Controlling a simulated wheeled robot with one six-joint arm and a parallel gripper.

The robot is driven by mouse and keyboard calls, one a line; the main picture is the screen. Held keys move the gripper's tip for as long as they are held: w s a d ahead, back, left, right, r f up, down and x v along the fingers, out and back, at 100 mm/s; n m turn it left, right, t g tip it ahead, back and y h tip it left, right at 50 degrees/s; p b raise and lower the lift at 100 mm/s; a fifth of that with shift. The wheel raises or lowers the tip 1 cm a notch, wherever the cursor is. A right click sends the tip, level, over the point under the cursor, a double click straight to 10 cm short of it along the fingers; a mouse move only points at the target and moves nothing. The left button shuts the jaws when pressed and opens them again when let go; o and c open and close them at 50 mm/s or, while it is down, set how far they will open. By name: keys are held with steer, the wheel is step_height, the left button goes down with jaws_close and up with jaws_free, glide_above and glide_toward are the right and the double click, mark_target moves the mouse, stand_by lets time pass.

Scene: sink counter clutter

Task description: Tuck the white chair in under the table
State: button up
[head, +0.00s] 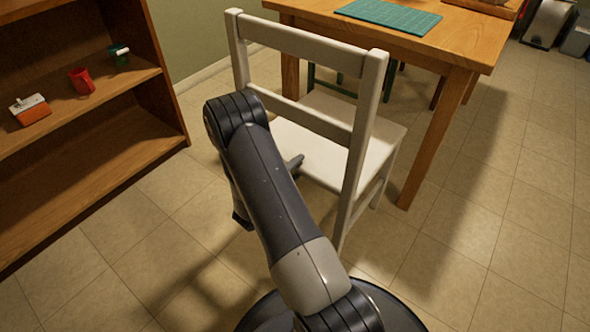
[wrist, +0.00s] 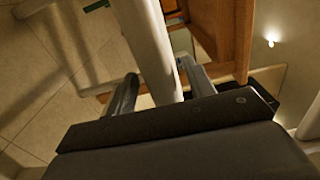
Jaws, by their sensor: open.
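The white chair (head: 375,150) stands upright at the near side of the wooden table (head: 450,40). Its slatted back faces me and its seat points toward the table. The back stands clear of the tabletop edge; how far the seat reaches under is unclear. My gripper (wrist: 158,70) is open, with one finger on each side of a white bar of the chair (wrist: 140,35) in the wrist view. I cannot tell whether either finger touches it. In the head view my arm hides most of the gripper and the chair's lower left back post.
A wooden shelf (head: 95,155) at the left holds a red mug (head: 82,80), a dark green mug (head: 118,53) and an orange-and-white item (head: 30,109). A green mat (head: 388,15) lies on the table. Dark green legs show under it. Tiled floor is free at the right.

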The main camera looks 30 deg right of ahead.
steer(key=shift+w+d, duration=0.1)
steer(key=shift+d, duration=0.1)
jaws_close()
stand_by(0.5)
stand_by(0.9)
